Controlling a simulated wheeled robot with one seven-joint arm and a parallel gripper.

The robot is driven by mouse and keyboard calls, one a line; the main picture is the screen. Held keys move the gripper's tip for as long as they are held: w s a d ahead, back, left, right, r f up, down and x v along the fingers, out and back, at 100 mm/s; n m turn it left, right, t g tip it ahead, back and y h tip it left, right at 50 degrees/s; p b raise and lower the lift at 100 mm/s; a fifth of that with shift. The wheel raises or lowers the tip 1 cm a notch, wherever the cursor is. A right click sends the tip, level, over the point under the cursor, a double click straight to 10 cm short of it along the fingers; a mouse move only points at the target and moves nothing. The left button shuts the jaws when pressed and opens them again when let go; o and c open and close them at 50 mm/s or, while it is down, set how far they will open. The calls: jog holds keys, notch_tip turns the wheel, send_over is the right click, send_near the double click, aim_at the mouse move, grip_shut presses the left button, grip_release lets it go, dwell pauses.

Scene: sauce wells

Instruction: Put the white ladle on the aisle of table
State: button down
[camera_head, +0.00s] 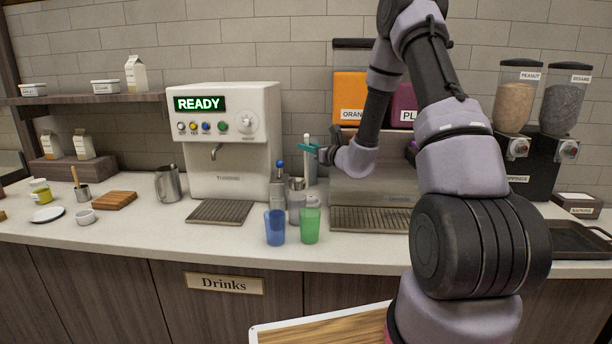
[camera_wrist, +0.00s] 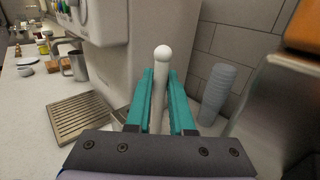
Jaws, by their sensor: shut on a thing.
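The white ladle (camera_wrist: 162,62) shows as an upright white handle with a round knob at its top. In the wrist view it stands between the two teal fingers of my gripper (camera_wrist: 160,98), which is shut on it. In the head view, the handle top (camera_head: 307,138) rises just above my gripper (camera_head: 308,149), between the white drinks machine and the juice dispenser. The ladle's bowl is hidden, and I cannot tell whether its lower end is inside a container.
A metal container with a blue-knobbed handle (camera_head: 280,168) stands beside the ladle. A blue cup (camera_head: 275,227) and a green cup (camera_head: 310,225) stand in front. The drinks machine (camera_head: 228,140) is to the left. Stacked cups (camera_wrist: 218,92) stand close right in the wrist view.

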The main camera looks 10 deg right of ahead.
aim_at(296, 184)
notch_tip(296, 184, down, 8)
jog(key=shift+f, duration=0.2)
dwell(0.3)
jog(key=shift+f, duration=0.15)
jog(key=c, duration=0.8)
grip_release()
